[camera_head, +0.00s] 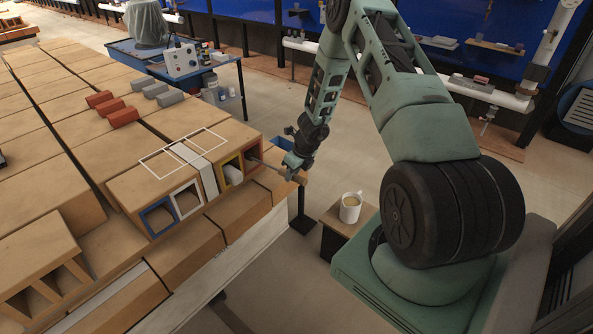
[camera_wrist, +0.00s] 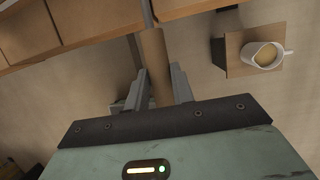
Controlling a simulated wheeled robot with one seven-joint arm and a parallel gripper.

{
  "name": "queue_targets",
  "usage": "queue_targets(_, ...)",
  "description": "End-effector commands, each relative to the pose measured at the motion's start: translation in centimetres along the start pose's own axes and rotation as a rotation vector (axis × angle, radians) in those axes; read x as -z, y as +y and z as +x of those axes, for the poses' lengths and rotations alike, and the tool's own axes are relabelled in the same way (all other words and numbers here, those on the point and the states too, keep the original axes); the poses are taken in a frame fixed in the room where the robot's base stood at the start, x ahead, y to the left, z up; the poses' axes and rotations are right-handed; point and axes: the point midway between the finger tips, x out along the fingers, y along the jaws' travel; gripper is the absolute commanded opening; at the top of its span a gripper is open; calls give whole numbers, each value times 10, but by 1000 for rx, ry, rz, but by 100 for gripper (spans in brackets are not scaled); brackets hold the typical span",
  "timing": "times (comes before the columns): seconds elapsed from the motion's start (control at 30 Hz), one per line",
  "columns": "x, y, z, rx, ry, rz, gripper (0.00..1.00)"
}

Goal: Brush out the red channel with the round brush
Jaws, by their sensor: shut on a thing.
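My gripper (camera_head: 294,163) is shut on the wooden handle (camera_head: 287,174) of a brush, to the right of the brick row's front face. In the wrist view the brown handle (camera_wrist: 153,55) stands between the two fingers (camera_wrist: 160,85), and a thin grey rod leads on from it. In the head view the rod runs from the handle to the opening of the red-framed channel (camera_head: 253,153) at the right end of the hollow brick. The brush head is not visible, so I cannot tell its shape or how deep it sits.
Yellow (camera_head: 231,171), white (camera_head: 187,200) and blue (camera_head: 158,216) framed channels lie left of the red one; a pale block sits in the yellow one. Red and grey small blocks (camera_head: 170,98) lie on the bricks. A mug (camera_head: 350,207) stands on a small stand (camera_head: 334,222), below right of my gripper.

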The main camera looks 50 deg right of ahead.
Motion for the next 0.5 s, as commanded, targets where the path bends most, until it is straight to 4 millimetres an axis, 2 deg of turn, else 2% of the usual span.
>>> queue_targets(0.5,-22,0,4,0,1,2,6)
